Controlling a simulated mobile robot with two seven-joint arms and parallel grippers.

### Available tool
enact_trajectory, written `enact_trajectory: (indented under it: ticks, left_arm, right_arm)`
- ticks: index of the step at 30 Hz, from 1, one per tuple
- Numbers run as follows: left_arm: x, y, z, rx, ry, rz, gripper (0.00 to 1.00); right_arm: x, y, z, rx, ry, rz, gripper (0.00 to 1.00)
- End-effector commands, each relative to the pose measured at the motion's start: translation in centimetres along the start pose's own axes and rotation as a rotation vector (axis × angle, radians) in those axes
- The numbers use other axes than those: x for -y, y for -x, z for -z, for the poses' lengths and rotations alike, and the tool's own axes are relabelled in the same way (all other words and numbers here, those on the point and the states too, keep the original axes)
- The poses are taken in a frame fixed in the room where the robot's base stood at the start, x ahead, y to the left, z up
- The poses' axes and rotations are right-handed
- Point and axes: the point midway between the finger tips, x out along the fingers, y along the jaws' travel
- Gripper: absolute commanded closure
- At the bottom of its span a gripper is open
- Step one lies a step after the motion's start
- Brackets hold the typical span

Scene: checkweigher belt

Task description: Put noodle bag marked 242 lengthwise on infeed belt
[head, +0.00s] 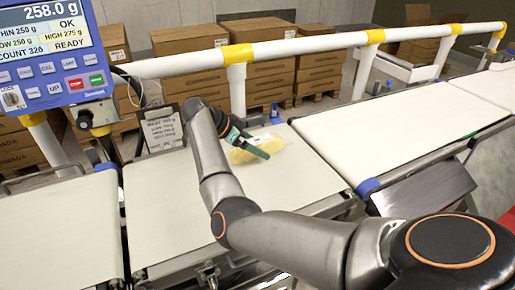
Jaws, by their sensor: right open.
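A noodle bag (243,157), yellowish and clear, lies on the middle cream belt (180,220), near its far right part. Any marking on it is too small to read. My right gripper (262,146), with green fingers, is open at the bag, with a finger across it. I cannot tell whether the fingers touch it. The hand and fingers hide part of the bag. Separate belts lie to the left (60,235) and right (400,120); I cannot tell which is the infeed belt. My left gripper is not in view.
A display panel (55,55) at the top left reads 258.0 g and OK. A white rail (300,47) with yellow joints runs behind the belts. A printed sign (162,132) stands beside the middle belt. Stacked cartons (190,65) stand behind. The left and right belts look clear.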

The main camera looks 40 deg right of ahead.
Motion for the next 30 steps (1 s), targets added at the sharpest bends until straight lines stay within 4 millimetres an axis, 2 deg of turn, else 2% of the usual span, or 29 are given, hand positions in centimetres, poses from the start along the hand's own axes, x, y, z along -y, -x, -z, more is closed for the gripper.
enact_trajectory:
  ticks: [4,11,30]
  left_arm:
    - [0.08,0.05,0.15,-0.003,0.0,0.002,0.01]
    - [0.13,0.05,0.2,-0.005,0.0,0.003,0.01]
    - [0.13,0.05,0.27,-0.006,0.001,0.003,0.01]
  right_arm:
    - [-0.02,-1.31,0.1,-0.001,-0.002,0.0,0.0]
    - [-0.02,-1.42,0.07,0.0,-0.002,0.0,0.0]
    - [-0.02,-1.36,0.06,0.0,-0.001,0.0,0.72]
